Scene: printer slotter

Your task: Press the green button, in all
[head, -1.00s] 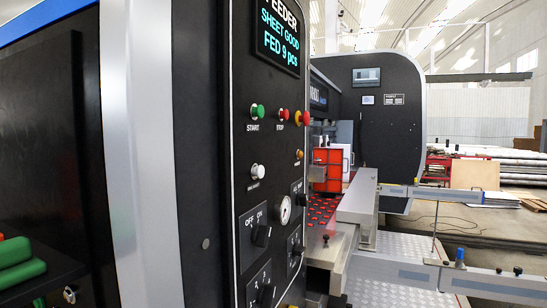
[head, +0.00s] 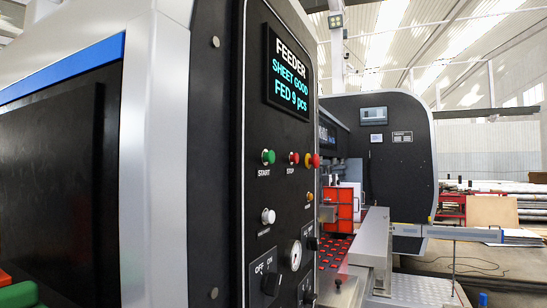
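The green START button (head: 268,157) is a small round knob on the upper left of the black feeder control panel (head: 285,205), in the head view. Its label START is just below it. It sits left of the red STOP button (head: 294,158). The button is unobstructed, and nothing touches it. My gripper is not seen in the head view.
A metal rail (head: 375,230) stands right. Green and red parts are at lower left.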

